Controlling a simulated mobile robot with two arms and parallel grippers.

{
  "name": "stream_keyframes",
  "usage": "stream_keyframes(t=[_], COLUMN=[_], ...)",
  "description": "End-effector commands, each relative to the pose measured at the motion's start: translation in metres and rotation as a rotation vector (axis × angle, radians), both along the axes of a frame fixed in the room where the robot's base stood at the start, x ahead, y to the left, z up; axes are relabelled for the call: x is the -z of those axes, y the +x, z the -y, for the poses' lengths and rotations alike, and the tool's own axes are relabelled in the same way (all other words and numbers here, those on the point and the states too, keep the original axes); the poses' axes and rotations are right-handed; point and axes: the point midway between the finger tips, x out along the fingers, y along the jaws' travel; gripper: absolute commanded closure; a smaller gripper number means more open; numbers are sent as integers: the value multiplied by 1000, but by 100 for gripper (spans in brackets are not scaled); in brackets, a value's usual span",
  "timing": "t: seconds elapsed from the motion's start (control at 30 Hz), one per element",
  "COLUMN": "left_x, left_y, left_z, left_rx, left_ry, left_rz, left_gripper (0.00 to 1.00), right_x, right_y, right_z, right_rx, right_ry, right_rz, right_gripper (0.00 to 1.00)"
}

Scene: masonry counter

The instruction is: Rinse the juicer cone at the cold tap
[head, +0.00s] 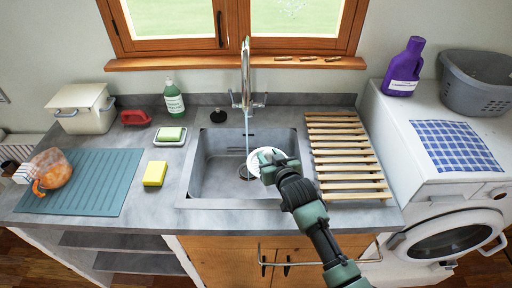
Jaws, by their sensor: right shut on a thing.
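The white juicer cone (262,155) is held over the right side of the sink (214,170). My right gripper (268,168) is shut on it and hides part of it. The tap (246,75) stands behind the sink, with two side handles. A thin bluish stream of water (247,135) falls from its spout into the basin. The cone is close to the stream; I cannot tell whether the water touches it. My left gripper is not in view.
A wooden slatted rack (345,155) lies right of the sink. Left are a yellow sponge (155,173), a soap dish (170,137), a green bottle (174,97) and a teal mat (85,180) with an orange net bag (50,170). A washing machine (440,190) stands right.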

Motion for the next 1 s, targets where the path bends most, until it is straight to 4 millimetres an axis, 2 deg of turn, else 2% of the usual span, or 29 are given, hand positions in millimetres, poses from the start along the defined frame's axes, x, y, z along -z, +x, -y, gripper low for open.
stream_keyframes(t=[0.27,0.5,0.7,1.0], left_x=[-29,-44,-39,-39], left_y=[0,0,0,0], left_z=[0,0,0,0], left_rx=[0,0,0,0], left_ry=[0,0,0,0], left_rz=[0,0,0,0], left_gripper=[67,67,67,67], right_x=[-19,-31,-38,-40], right_y=[-15,-33,-44,-46], right_z=[6,13,18,19], right_rx=[0,0,0,0], right_ry=[0,-1,0,0], right_rz=[0,0,1,1], right_gripper=[100,100,100,100])
